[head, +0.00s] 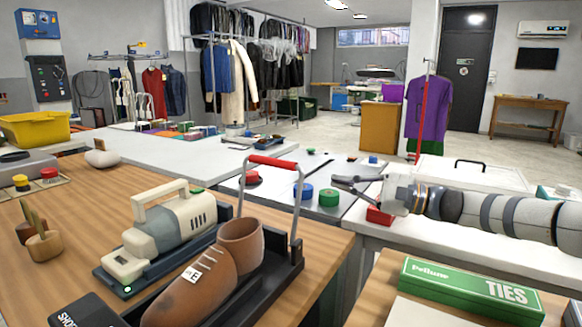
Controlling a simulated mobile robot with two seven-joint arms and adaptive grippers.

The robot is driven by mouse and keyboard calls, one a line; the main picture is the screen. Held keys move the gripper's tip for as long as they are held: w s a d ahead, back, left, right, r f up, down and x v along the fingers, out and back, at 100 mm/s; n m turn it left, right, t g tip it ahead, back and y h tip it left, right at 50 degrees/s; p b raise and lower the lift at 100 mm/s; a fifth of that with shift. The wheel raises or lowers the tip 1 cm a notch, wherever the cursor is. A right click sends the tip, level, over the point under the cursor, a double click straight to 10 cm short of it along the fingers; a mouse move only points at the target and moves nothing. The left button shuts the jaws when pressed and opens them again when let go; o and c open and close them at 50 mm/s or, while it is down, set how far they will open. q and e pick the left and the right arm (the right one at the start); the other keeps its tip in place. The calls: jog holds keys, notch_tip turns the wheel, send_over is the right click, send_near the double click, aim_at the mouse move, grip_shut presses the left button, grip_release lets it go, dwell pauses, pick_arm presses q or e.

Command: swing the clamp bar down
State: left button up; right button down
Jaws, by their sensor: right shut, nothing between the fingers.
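The clamp bar is a grey hoop with a red grip (272,162) on top. It stands raised, close to upright, on a black shoe stand (285,278) on the wooden table at the front. A brown shoe (195,285) with a small white label marked "E" sits in the stand, in front of and left of the bar. My right gripper (343,184) comes in from the right. It is shut and empty, to the right of the bar and apart from it. My left gripper is not in view.
A cream device (165,233) stands on the table left of the shoe. Wooden pieces (43,244) are farther left. A red block (380,213) is by my right gripper. A green TIES box (470,291) is at front right.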

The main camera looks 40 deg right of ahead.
aim_at(290, 169)
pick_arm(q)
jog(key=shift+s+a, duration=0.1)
pick_arm(e)
jog(key=shift+a, duration=0.15)
jog(key=w+a+r, duration=0.1)
jog(key=w+a, duration=0.1)
jog(key=a, duration=0.1)
jog(key=w+a+r, duration=0.1)
jog(key=w+a, duration=0.1)
jog(key=w+a+r, duration=0.1)
jog(key=w+a, duration=0.1)
jog(key=a, duration=0.1)
jog(key=shift+w+a, duration=0.3)
jog(key=shift+w, duration=0.05)
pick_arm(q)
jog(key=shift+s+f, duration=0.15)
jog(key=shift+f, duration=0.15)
pick_arm(e)
jog(key=shift+a, duration=0.1)
pick_arm(q)
jog(key=shift+b, duration=0.3)
pick_arm(e)
jog(key=shift+f, duration=0.1)
